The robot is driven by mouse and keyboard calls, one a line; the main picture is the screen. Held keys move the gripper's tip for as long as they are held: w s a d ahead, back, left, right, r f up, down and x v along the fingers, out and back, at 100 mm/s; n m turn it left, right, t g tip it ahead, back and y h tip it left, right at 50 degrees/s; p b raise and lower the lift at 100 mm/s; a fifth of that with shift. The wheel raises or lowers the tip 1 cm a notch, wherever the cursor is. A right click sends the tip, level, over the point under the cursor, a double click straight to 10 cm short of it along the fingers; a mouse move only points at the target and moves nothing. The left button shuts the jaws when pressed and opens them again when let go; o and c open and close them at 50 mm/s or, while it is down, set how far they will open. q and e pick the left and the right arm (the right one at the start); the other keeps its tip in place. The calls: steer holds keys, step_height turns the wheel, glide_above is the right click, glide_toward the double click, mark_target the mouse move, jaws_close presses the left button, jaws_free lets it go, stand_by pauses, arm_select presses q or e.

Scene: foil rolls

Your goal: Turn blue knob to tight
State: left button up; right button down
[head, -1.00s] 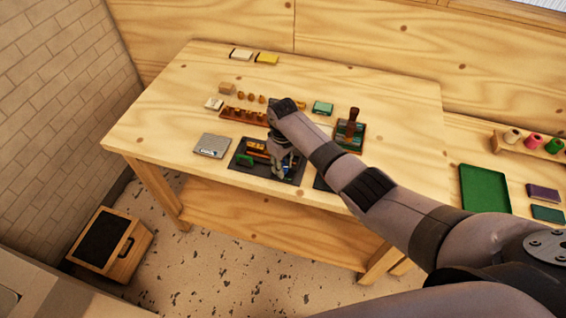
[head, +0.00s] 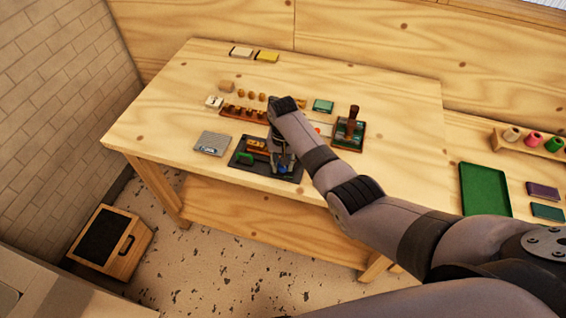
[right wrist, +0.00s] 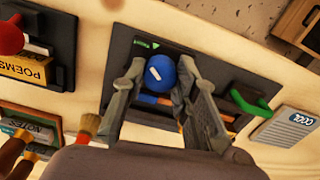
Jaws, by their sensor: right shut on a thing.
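The blue knob (right wrist: 161,74), round with a white mark on its face, sits between my right gripper's two fingers (right wrist: 162,64) in the right wrist view. The fingers are shut on its sides. A small green triangle (right wrist: 155,45) shows on the dark board (right wrist: 120,40) close to the knob. In the head view my right gripper (head: 281,163) is low over the dark board (head: 236,161), and only a bit of blue (head: 284,170) shows beneath it. My left gripper is not in view.
A green handle (head: 246,160) is on the same board. A grey book (head: 213,143) lies to its left. A wooden rack (head: 243,114) stands behind, and a green tray (head: 485,190) lies at right. The table's left part is clear.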

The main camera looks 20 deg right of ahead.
steer(key=shift+w+m, duration=0.1)
steer(key=shift+m, duration=2)
steer(key=c, duration=1.2)
jaws_free()
steer(key=shift+c, duration=0.2)
steer(key=shift+r, duration=0.1)
step_height(320, 180, up, 12)
